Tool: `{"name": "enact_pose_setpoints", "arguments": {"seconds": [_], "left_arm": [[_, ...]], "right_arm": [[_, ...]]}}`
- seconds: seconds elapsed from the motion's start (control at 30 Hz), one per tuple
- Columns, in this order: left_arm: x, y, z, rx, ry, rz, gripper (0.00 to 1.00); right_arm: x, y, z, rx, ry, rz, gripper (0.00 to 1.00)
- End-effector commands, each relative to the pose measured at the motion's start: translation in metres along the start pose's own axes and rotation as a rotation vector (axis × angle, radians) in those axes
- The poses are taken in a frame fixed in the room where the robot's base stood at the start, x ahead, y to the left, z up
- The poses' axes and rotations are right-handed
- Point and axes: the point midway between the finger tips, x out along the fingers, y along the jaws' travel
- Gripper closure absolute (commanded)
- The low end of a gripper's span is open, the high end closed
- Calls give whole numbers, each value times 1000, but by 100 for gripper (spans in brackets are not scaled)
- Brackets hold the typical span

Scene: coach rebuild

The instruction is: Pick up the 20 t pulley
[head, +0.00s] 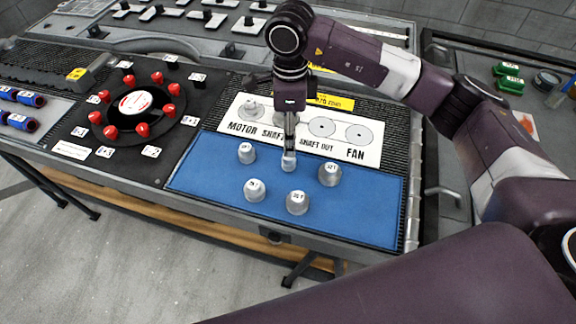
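Several small grey pulleys with white tooth-count labels stand on a blue mat (365,205). They are a back-left pulley (246,155), a back-middle pulley (288,164), a right pulley (330,176), a front-left pulley (254,192) and a front-middle pulley (297,204). The labels are too small to read surely, so I cannot tell which is the 20 t. My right gripper (289,150) points down directly at the back-middle pulley, its tips at or just above the top. Its finger gap is not clear. My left gripper is out of view.
Behind the mat lies a white board (345,155) marked MOTOR SHAFT, SHAFT OUT and FAN, with another grey piece (250,110) on its left. A black ring with red knobs (142,130) stands left. The mat's right part is clear.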

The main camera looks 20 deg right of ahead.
Motion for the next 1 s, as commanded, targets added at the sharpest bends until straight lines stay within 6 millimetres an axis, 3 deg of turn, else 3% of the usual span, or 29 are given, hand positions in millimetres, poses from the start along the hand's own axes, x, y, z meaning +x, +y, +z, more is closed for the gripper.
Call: {"name": "enact_pose_setpoints", "arguments": {"seconds": [0.03,0.13,0.3,0.7,1.0], "left_arm": [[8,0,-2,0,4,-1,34],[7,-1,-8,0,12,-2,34],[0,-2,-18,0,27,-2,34],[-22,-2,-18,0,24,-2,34],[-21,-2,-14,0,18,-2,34]], "right_arm": [[8,0,0,0,0,0,52],[12,0,0,0,0,2,52],[29,2,0,-1,1,4,52],[80,6,2,0,1,3,52],[86,5,2,0,0,0,54]]}}
